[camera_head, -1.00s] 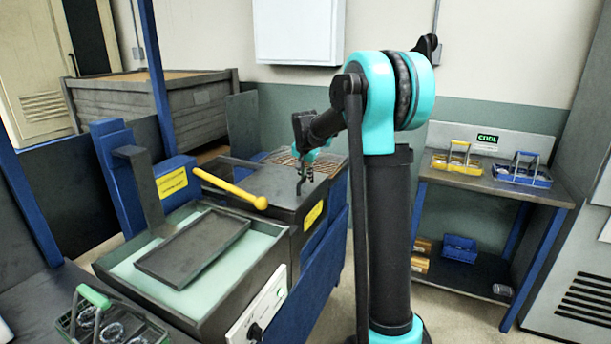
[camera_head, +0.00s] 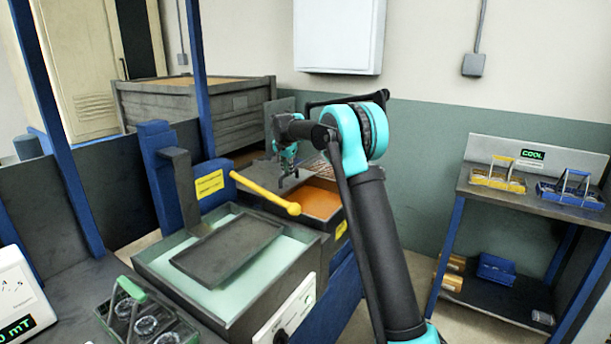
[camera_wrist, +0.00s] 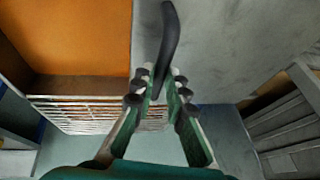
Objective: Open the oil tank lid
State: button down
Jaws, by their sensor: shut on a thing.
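The oil tank (camera_head: 340,218) stands behind the parts tray, partly uncovered, with orange oil (camera_head: 318,202) showing inside. The grey oil tank lid (camera_head: 262,174) lies to the left of the opening, partly hidden by the yellow lever and my gripper. In the wrist view the lid (camera_wrist: 225,55) fills the right side and the orange oil (camera_wrist: 70,35) the upper left. My gripper (camera_head: 288,168) is over the lid, shut on its dark curved handle. In the wrist view my gripper's fingertips (camera_wrist: 160,88) close around the handle (camera_wrist: 168,40). The contact is small in the head view.
A yellow lever (camera_head: 268,194) reaches across the tank's near side. A wire rack (camera_head: 315,166) is behind the opening. A dark tray (camera_head: 228,250) lies in front. A wooden crate (camera_head: 190,105) stands behind left. A shelf with baskets (camera_head: 525,210) is at right.

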jog(key=shift+w+a, duration=0.8)
jog(key=shift+a, duration=0.35)
jog(key=shift+w+a, duration=0.75)
jog(key=shift+a, duration=0.35)
jog(key=c, duration=1.5)
grip_release()
jog(key=shift+c, duration=0.2)
jog(key=shift+r, duration=0.1)
jog(key=v, duration=1.1)
jog(key=shift+s+r, duration=0.25)
jog(key=shift+r, duration=0.15)
